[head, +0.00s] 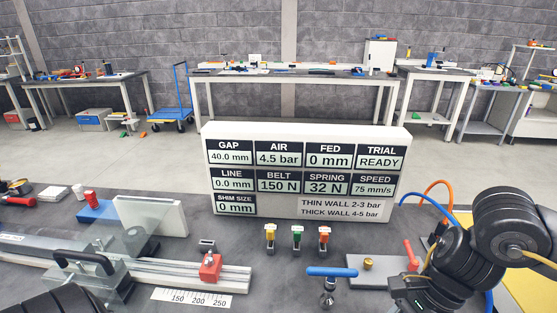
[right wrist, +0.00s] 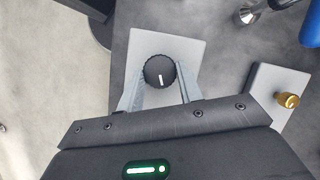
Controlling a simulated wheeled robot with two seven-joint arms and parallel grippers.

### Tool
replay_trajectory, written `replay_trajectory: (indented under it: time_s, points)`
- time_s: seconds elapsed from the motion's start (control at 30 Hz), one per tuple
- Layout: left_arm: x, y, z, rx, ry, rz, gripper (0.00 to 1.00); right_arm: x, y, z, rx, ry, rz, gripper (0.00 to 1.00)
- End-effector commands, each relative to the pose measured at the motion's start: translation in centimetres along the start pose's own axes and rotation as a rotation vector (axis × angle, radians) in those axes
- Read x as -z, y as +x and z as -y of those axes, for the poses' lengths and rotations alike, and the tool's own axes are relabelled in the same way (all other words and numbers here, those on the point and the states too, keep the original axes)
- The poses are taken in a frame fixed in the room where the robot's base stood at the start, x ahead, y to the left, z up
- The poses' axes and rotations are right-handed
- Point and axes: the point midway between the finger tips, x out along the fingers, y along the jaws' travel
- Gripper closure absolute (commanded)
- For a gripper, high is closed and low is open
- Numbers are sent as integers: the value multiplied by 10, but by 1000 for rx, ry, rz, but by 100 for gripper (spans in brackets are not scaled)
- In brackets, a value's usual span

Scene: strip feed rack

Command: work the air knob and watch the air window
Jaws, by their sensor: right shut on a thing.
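The air knob (right wrist: 159,72) is black, round and ridged with a white mark, on a light grey plate (right wrist: 183,46) in the right wrist view. My right gripper (right wrist: 161,76) is shut on it, one finger on each side. In the head view my right gripper is at the lower right, and the knob is hidden there. The air window (head: 280,154) on the white display board (head: 310,211) reads 4.5 bar. My left gripper is not in view; only a dark part of my arm shows at the lower left.
A brass knob (right wrist: 288,100) on a small plate stands beside my right gripper. A blue-handled valve (head: 331,272), a red lever (head: 411,254) and coloured toggles (head: 297,236) are nearby. A clear guard (head: 104,271) and rail are at left. Blue and orange hoses rise behind my right arm.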

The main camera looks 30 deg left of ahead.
Motion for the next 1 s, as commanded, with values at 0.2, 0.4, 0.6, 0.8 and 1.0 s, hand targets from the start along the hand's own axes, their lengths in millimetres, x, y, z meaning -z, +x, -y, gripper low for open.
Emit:
replay_trajectory:
  time_s: [0.2, 0.4, 0.6, 0.8, 1.0]
  points:
    - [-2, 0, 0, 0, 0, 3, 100, 0, 1, 0, -2, 0, 0, 82]
    - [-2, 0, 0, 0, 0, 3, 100, 0, 1, 0, -2, 0, 0, 82]
    - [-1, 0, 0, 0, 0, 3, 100, 0, 1, 0, -2, 0, 0, 82]
    - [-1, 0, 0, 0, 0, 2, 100, 0, 1, 0, -2, 0, 0, 82]
    - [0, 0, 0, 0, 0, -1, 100, 0, 0, 0, -1, 0, 0, 57]
